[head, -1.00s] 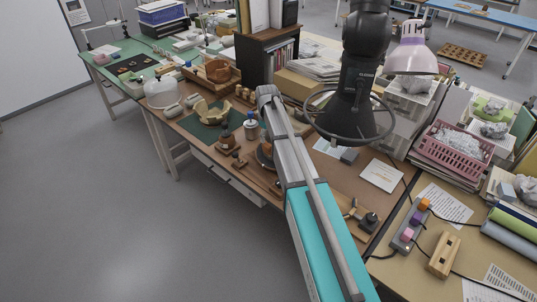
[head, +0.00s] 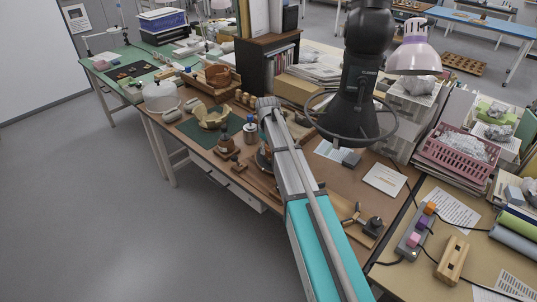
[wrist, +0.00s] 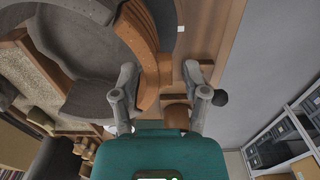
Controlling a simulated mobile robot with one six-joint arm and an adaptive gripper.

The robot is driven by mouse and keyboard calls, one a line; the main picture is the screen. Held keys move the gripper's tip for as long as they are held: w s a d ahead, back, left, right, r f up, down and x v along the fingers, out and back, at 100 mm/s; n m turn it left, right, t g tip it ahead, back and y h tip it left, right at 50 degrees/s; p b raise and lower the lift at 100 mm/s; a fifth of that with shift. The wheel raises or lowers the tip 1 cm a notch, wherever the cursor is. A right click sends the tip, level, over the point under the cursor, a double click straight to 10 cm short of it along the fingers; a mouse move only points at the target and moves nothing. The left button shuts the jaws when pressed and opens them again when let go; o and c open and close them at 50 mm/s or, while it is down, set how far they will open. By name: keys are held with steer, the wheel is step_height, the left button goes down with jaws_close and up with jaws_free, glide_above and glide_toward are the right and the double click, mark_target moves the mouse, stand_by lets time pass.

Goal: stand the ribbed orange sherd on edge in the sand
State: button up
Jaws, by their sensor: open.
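In the wrist view a curved, ribbed orange-brown piece (wrist: 150,62), likely the ribbed orange sherd, runs down from the top. Its lower end lies between my gripper's (wrist: 160,75) fingertips, closer to the left one. My gripper is open, with a wide gap between its fingers; contact with the piece cannot be told. Grainy sand (wrist: 28,72) shows at the left of the wrist view. In the head view a wooden tray (head: 235,86) with an orange-brown vessel stands at the back of the bench. There my arm hides the fingers.
A pale broken bowl (head: 212,116) sits on a green mat (head: 192,131) left of my arm. A bottle (head: 250,130) and brown wooden pieces stand close to it. The floor on the left is clear.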

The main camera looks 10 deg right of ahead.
mark_target(267, 148)
jaws_close()
steer(key=shift+r, duration=0.1)
steer(key=shift+w+r+p, duration=0.1)
steer(key=shift+r+p, duration=3.3)
steer(key=shift+p, duration=0.15)
